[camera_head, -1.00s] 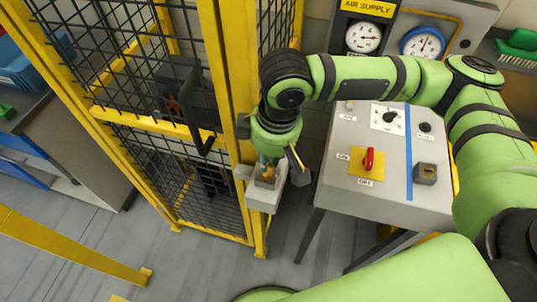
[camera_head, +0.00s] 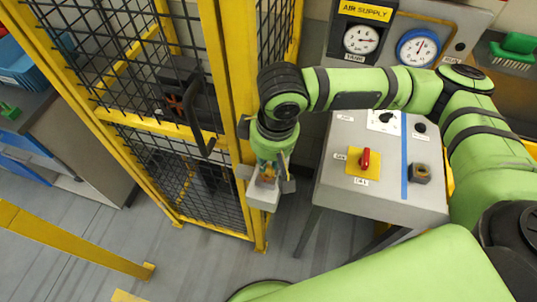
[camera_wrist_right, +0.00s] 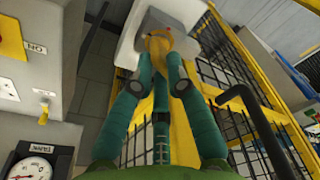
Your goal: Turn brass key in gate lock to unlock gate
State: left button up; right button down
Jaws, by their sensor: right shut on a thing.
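My right gripper (camera_head: 268,170) points down at the grey lock box (camera_head: 261,197) on the yellow gate post. It is shut on the brass key (camera_head: 268,179). In the right wrist view the fingers (camera_wrist_right: 158,62) close around the yellow key (camera_wrist_right: 157,44), against the pale lock box (camera_wrist_right: 180,22). The fingers hide much of the key, and its turn angle cannot be read. The yellow-framed black mesh gate (camera_head: 188,129) stands left of the post and looks closed, with a dark handle (camera_head: 195,112). My left gripper is out of view.
A grey control panel (camera_head: 335,185) with a red switch (camera_head: 366,158) stands close right of the lock. Air gauges (camera_head: 417,48) are on the wall behind my right arm. A yellow rail (camera_head: 75,240) is at lower left. The floor before the gate is clear.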

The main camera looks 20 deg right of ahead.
dwell(0.6)
jog(key=shift+m+p, duration=1.7)
jog(key=shift+p, duration=0.4)
